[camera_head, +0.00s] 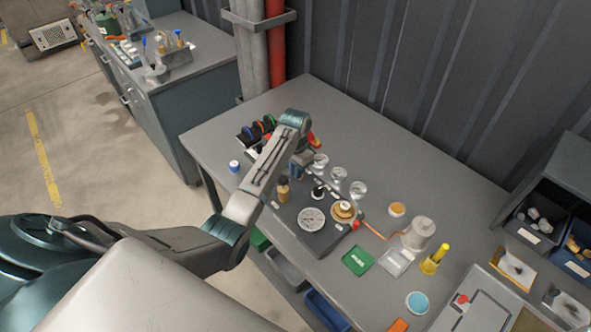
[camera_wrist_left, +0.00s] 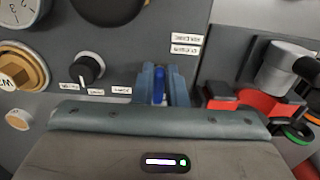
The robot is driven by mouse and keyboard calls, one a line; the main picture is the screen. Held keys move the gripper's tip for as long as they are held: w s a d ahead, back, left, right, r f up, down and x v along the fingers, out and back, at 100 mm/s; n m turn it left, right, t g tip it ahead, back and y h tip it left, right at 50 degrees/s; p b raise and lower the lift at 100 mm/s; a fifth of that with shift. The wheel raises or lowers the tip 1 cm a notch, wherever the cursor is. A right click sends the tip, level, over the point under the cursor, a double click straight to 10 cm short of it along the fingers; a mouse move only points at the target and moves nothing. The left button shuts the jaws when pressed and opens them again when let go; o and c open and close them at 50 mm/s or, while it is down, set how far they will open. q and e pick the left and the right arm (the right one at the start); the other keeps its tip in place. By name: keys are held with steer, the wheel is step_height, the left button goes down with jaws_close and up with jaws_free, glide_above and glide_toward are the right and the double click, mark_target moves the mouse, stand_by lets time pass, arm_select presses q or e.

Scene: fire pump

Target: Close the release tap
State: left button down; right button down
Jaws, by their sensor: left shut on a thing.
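My left gripper (camera_head: 298,172) reaches down to the far side of the dark pump panel (camera_head: 322,241) on the grey table. In the left wrist view, the gripper (camera_wrist_left: 161,88) is shut on a narrow blue tap handle (camera_wrist_left: 158,86). Only a small part of the handle shows between the fingers. White labels (camera_wrist_left: 186,44) sit on the panel right of the fingers, and their text is too small to read surely. A black knob (camera_wrist_left: 88,68) is to the left. In the head view my arm hides the handle. My right gripper is not in view.
Gauges (camera_head: 339,173) stand along the panel's back. A brass cap (camera_head: 343,211) is on the panel. A red part (camera_wrist_left: 255,103) and black fittings are close right of my fingers. The corrugated wall (camera_head: 400,70) bounds the table behind.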

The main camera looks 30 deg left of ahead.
arm_select(q)
steer(key=shift+m, duration=0.3)
steer(key=m, duration=0.4)
steer(key=shift+w+a+r, duration=0.1)
steer(key=shift+w+a, duration=0.15)
steer(key=shift+a, duration=0.15)
steer(key=m, duration=0.3)
steer(key=shift+w+a+m, duration=0.15)
steer(key=shift+w+m, duration=0.1)
steer(key=shift+m, duration=0.15)
steer(key=m, duration=0.4)
steer(key=shift+w+a+m, duration=0.1)
steer(key=shift+w+m, duration=0.2)
steer(key=shift+w, duration=0.1)
steer(key=m, duration=0.4)
steer(key=shift+w+r+m, duration=0.1)
steer(key=shift+w+m, duration=0.3)
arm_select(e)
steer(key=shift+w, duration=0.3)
arm_select(q)
steer(key=c, duration=1.5)
jaws_free()
steer(key=shift+o, duration=0.2)
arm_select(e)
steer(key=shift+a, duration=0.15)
